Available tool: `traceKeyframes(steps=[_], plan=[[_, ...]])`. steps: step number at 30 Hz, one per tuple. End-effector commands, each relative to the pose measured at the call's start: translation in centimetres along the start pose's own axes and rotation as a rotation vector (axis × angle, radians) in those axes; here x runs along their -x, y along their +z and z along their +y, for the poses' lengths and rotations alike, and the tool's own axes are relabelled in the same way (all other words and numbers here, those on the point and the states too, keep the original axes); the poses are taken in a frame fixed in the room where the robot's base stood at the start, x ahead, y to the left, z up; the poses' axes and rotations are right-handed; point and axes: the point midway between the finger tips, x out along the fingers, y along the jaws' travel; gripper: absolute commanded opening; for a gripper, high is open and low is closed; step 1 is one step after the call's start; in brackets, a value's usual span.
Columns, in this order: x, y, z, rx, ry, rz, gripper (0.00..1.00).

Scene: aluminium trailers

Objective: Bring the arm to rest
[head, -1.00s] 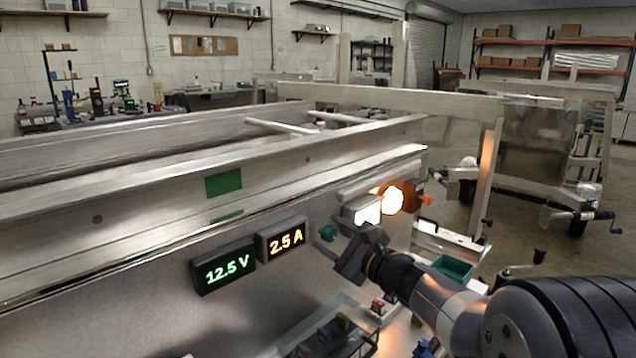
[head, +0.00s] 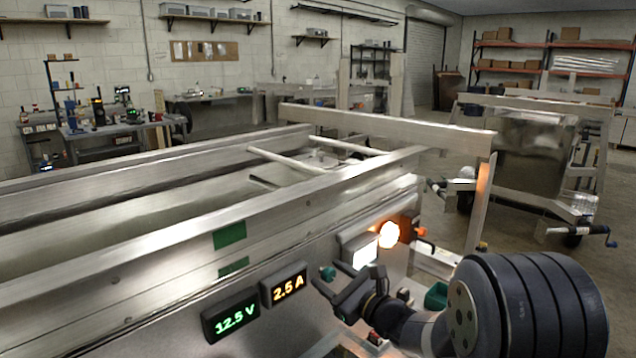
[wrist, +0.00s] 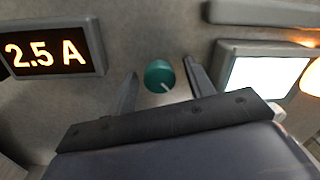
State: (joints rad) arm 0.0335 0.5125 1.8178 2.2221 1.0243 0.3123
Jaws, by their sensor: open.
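My gripper (head: 332,278) is open and empty in front of the trailer's side panel, at the lower middle of the head view. In the wrist view its two fingers (wrist: 160,88) stand apart, with a teal knob (wrist: 159,76) showing between them. The knob has a pale pointer line and sits on the grey panel. In the head view the knob (head: 327,273) is just beyond the fingertips. I cannot tell whether the fingers touch it. My arm reaches in from the lower right.
Left of the knob are an amber 2.5 A display (head: 285,287) and a green 12.5 V display (head: 231,315). Right of it are a lit white lamp (head: 359,250) and a glowing orange lamp (head: 389,235). The trailer's rail (head: 130,272) runs above.

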Motion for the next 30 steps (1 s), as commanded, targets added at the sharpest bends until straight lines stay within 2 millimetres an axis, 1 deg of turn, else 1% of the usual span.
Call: traceKeyframes(steps=[1,15,16,18,27,30], plan=[[0.0,0.5,-0.1,-0.024,0.001,0.004,0.51],[0.0,0.4,-0.1,-0.237,0.001,0.021,0.51],[0.5,0.1,-0.1,-0.241,-0.001,0.021,0.51],[2.1,-0.1,-0.1,-0.236,-0.003,0.019,0.51],[8.1,0.1,-0.1,-0.234,-0.004,0.018,0.51],[9.8,0.1,-0.1,-0.234,-0.002,0.018,0.51]])
